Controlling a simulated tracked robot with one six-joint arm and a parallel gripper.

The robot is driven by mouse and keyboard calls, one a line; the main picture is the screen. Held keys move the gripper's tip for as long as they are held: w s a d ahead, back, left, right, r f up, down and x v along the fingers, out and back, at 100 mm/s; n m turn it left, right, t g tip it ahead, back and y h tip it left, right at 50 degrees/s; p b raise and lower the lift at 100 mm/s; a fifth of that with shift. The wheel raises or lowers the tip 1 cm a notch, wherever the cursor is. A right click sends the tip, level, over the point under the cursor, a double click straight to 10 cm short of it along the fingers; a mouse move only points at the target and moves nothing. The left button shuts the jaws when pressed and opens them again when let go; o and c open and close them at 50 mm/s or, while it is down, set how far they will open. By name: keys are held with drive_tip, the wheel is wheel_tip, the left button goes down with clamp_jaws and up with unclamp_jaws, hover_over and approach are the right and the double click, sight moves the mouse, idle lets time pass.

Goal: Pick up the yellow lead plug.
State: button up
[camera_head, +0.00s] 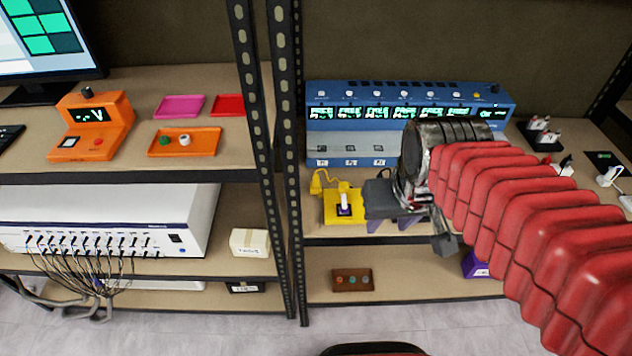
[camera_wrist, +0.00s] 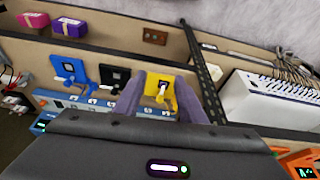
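A yellow holder (camera_head: 330,208) stands on the right-hand bench shelf, in front of the blue instrument (camera_head: 330,148). A white plug (camera_head: 344,198) with a dark purple part stands upright on it, and a yellow piece (camera_head: 319,180) lies behind. In the wrist view the yellow holder (camera_wrist: 152,88) and its plug (camera_wrist: 164,91) appear between my two purple fingers. My gripper (camera_head: 394,226) is open and empty, just right of the yellow holder in the head view; its fingers also show in the wrist view (camera_wrist: 171,100). I see no contact with the plug.
In the wrist view a black holder (camera_wrist: 115,77) and a blue holder (camera_wrist: 66,62) stand beside the yellow one. A dark rack post (camera_head: 286,150) rises left of the yellow holder.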

drive_tip(key=w+a+f+n+g, duration=0.1)
drive_tip(key=w+a+f, duration=0.1)
drive_tip(key=w, duration=0.5)
drive_tip(key=w+a+f+g, duration=0.1)
drive_tip(key=w+a, duration=0.2)
drive_tip(key=w, duration=0.3)
drive_tip(key=n+g, duration=0.1)
drive_tip(key=g, duration=0.1)
hover_over(315, 176)
drive_tip(key=f, duration=0.4)
drive_tip(key=shift+w+f, duration=0.25)
drive_tip(key=shift+f, duration=4.3)
drive_tip(key=shift+s+f, duration=0.2)
drive_tip(key=shift+f, duration=2.4)
